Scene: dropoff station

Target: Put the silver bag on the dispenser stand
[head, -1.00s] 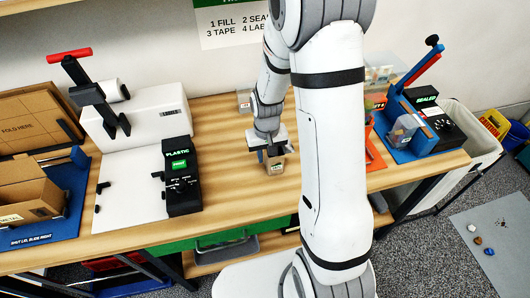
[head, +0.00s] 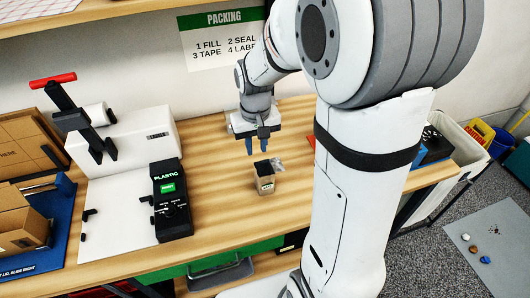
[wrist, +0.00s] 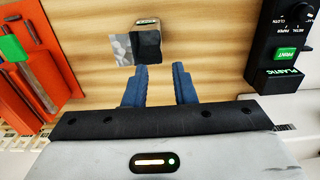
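My gripper (head: 256,150) is open and empty, pointing down above and slightly behind the box. Its blue fingers (wrist: 159,68) are apart in the wrist view, with bare wood between them. I cannot tell which thing is the dispenser stand.
A white machine (head: 135,143) and a black PLASTIC control box (head: 170,205) stand left of the box. Cardboard sits in a blue tray (head: 58,225) at far left. An orange tray (wrist: 30,75) shows in the wrist view. My arm hides much of the bench's right side.

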